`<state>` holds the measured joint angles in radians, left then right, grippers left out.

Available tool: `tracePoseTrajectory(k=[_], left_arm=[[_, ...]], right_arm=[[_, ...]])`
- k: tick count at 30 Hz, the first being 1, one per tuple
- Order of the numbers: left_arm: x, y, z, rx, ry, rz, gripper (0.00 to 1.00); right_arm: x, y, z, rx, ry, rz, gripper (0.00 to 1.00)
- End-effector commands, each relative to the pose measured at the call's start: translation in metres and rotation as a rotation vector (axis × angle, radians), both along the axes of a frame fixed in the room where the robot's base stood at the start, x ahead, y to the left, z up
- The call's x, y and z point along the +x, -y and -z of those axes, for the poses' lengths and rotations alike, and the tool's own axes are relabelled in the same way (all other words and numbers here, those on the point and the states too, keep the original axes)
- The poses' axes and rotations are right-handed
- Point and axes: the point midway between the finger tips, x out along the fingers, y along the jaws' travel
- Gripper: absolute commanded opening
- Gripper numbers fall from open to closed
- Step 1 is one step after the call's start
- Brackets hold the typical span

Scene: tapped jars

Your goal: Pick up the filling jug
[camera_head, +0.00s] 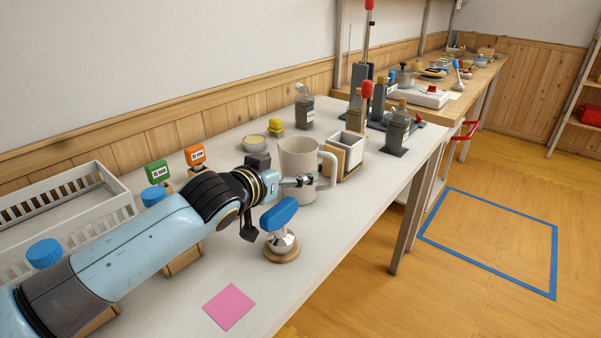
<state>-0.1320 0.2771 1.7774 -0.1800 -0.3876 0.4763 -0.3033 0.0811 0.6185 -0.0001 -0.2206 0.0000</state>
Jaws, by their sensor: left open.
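The filling jug (294,156) is a large off-white jug standing upright on the white table, with its handle (331,166) on the right side. My left gripper (308,181) is open in front of the jug's body, with its fingers pointing right towards the handle. The fingers overlap the jug in the picture, and I cannot tell whether they touch it. The gripper hides part of the jug's lower left side. My right gripper is not in view.
A blue-handled metal tool (281,230) on a round wooden base stands close in front of the gripper. A wooden box with a white insert (347,152) stands just right of the jug. A bowl (254,142) and a yellow-topped item (275,127) are behind. A pink square (229,307) lies in front.

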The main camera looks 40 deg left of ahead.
Motion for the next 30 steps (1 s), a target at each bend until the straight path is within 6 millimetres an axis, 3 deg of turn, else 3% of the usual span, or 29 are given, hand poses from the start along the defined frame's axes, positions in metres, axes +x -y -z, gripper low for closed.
tracePoseTrajectory(k=[15, 24, 30], left_arm=[[0.059, -0.009, 0.023, -0.001, -0.001, 0.000, 0.90], [0.065, -0.010, 0.024, 0.000, -0.001, 0.001, 0.90], [0.065, -0.010, 0.025, 0.000, -0.001, 0.000, 0.66]], right_arm=[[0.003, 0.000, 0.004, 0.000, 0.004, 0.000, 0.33], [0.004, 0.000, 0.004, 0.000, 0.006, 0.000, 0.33], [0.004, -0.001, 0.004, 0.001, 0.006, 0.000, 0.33]])
